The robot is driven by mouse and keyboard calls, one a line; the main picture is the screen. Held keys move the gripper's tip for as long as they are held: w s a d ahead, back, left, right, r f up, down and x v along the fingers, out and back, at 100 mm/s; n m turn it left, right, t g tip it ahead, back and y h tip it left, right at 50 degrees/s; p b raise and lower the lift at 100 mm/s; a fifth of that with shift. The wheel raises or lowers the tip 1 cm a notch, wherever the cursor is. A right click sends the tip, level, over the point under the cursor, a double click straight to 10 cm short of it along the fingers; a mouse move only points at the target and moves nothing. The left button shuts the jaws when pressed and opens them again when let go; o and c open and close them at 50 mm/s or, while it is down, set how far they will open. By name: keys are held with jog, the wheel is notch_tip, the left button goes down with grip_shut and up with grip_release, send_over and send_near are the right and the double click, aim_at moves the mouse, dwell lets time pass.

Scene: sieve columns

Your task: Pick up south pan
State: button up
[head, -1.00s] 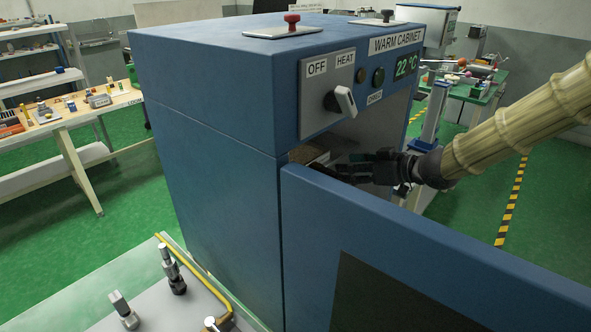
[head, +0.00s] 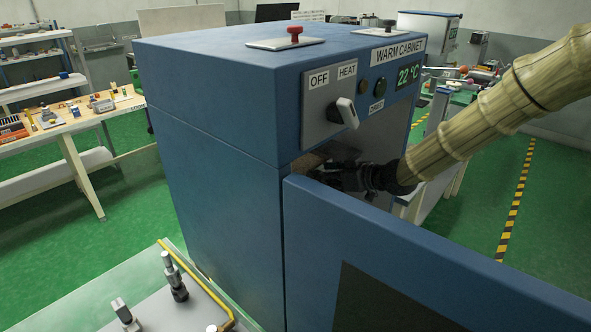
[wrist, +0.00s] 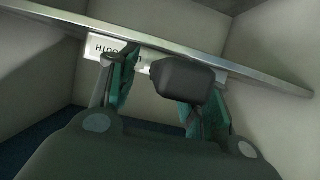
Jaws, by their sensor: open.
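My gripper (head: 338,178) is inside the open warm cabinet (head: 205,150), near a brown surface (head: 307,161) that may be a pan's contents. In the wrist view my open gripper (wrist: 154,78) has its two green-padded fingers apart. A dark, rounded block (wrist: 182,80) shows between and partly in front of the fingers; it may be a handle, and I cannot tell whether the fingers touch it. Behind them is a white label (wrist: 104,48), upside down or partly hidden, with only some letters legible. The south pan itself cannot be told clearly.
The blue cabinet door (head: 420,255) stands open in front of my arm. A metal edge (wrist: 230,66) crosses the wrist view, with pale cabinet walls around it. A bench with a yellow-edged plate (head: 195,280) is at lower left. Green floor lies beyond.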

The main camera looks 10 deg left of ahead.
jog(key=shift+w+a+f, duration=0.15)
jog(key=shift+a, duration=0.05)
grip_shut()
dwell(0.3)
